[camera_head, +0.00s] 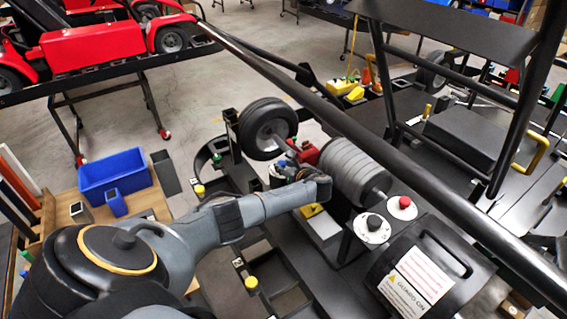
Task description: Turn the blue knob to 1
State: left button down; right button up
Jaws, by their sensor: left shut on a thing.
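My left arm comes in from the left and its wrist bends over the middle of the black kart stand. My left gripper (282,172) is at the end of it, close to the red part and the wheel. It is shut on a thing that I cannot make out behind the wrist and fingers. I see no blue knob or its dial marks clearly in this view. A black knob (374,222) on a white round dial and a red knob (404,202) stand to the right of the gripper, apart from it. My right gripper is not in view.
A black tyre (266,128) and a stack of grey discs (354,170) are close around the gripper. A long black bar (330,112) crosses above the stand. A black guard box (430,270) is at front right, a blue bin (114,174) at left.

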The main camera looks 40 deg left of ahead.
pick_arm(q)
jog(key=shift+w+r+n+g+b, duration=0.1)
jog(key=shift+w+n+g+b, duration=0.05)
jog(key=shift+n+g+b, duration=0.2)
dwell(0.3)
jog(key=c, duration=1)
grip_release()
jog(key=shift+d+r, duration=0.15)
jog(key=shift+d, duration=0.4)
jog(key=v, duration=1.1)
